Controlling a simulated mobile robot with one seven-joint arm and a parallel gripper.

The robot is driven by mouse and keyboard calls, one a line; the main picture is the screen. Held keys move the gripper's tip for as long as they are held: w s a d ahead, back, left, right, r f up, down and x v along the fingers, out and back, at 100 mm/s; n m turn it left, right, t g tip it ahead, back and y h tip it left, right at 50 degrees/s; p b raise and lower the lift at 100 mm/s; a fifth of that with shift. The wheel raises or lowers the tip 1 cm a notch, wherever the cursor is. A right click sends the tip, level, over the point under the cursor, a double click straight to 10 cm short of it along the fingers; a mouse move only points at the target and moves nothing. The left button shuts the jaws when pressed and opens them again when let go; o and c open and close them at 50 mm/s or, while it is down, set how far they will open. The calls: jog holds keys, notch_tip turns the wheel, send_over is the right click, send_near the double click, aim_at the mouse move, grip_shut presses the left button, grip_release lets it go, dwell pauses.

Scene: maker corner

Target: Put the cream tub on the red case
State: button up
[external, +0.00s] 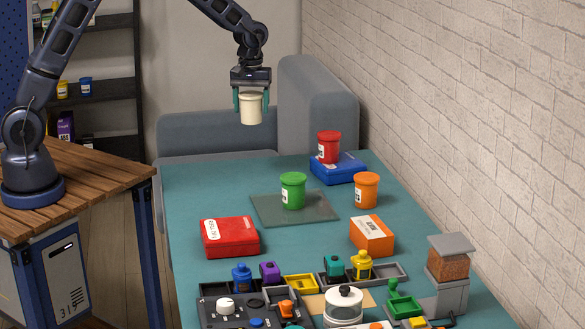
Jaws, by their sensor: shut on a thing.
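The cream tub (251,109) hangs upright in the air above the far left part of the table. My gripper (251,98) points down and is shut on the tub, with one teal finger on each side of its upper part. The red case (230,237) lies flat on the teal table at the left, with a white label on its top and front. The tub is well above and behind the case, apart from it. The top of the case is bare.
A green tub (293,191) stands on a dark mat (262,208). A red tub (329,147) stands on a blue case (338,170). An orange tub (366,190) and an orange case (372,236) are at the right. Trays with small parts fill the front.

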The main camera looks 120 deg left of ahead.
jog(key=shift+r, duration=0.55)
jog(key=shift+w+d+r, duration=0.15)
jog(key=shift+w+d, duration=0.15)
jog(key=shift+d, duration=0.05)
jog(key=w+d+r+m, duration=0.2)
jog(key=w+d, duration=0.9)
jog(key=d, duration=0.3)
jog(key=m, duration=0.3)
send_over(229, 228)
notch_tip(229, 228, down, 17)
jog(key=o, duration=1)
jog(key=shift+f, duration=0.1)
jog(key=shift+o, duration=0.2)
